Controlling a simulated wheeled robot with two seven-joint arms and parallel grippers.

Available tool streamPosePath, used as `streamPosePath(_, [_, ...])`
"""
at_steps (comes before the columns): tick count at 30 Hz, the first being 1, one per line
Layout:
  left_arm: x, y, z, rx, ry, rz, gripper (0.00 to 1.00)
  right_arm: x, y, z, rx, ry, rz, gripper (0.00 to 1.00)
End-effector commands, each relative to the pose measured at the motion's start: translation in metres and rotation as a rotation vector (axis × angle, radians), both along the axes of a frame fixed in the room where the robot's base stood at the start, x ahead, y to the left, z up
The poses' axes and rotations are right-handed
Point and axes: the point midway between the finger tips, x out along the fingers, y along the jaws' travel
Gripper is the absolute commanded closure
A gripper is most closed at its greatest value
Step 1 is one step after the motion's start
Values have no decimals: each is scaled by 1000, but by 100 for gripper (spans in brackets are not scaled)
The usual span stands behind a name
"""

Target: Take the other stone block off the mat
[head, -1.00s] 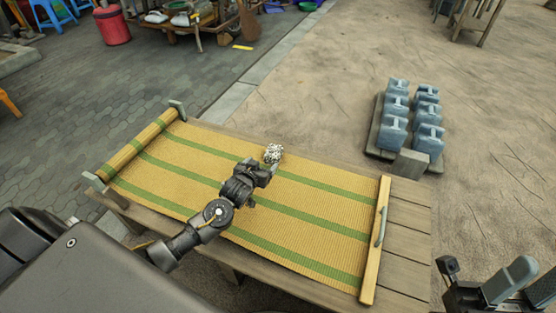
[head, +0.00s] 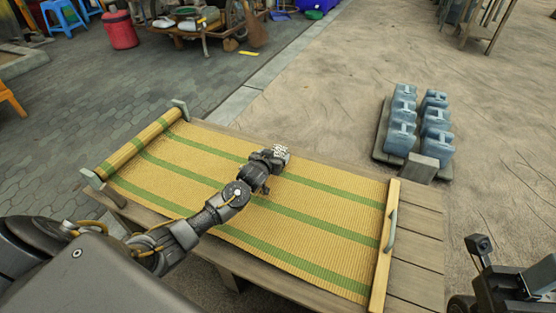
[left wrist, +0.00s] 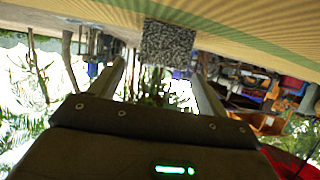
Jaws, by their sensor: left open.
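A small speckled grey-and-white stone block (head: 282,150) sits on the yellow mat with green stripes (head: 310,228), near its far edge. My left gripper (head: 277,157) is open, low over the mat at the block, and partly hides it in the head view. In the left wrist view the block (left wrist: 168,42) lies ahead, between the lines of the two spread fingers (left wrist: 160,68). I cannot tell whether the fingers touch it. My right gripper (head: 510,290) is partly in view at the lower right, and its jaws are not clear.
The mat lies on a wooden table (head: 418,240), rolled up at its left end, with a wooden bar (head: 383,255) along its right end. The table's right end is bare. The ground between is open.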

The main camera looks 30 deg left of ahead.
Motion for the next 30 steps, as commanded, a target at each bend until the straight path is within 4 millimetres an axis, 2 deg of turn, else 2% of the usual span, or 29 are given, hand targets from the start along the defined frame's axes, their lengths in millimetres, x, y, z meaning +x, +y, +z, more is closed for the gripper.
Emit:
streamPosePath(1, [7,1,-8,0,0,1,24,-1,2,-4,1,-18,6,64])
streamPosePath(5, [19,2,-11,1,0,0,24,-2,6,1,-2,-41,23,64])
streamPosePath(13, [21,2,-10,0,2,0,24,-2,7,5,-2,-45,27,64])
streamPosePath(27, [21,2,-10,0,1,0,84,-2,7,5,-1,-46,27,64])
streamPosePath(30, [22,2,-8,-1,-2,0,86,-2,7,5,-1,-46,27,64])
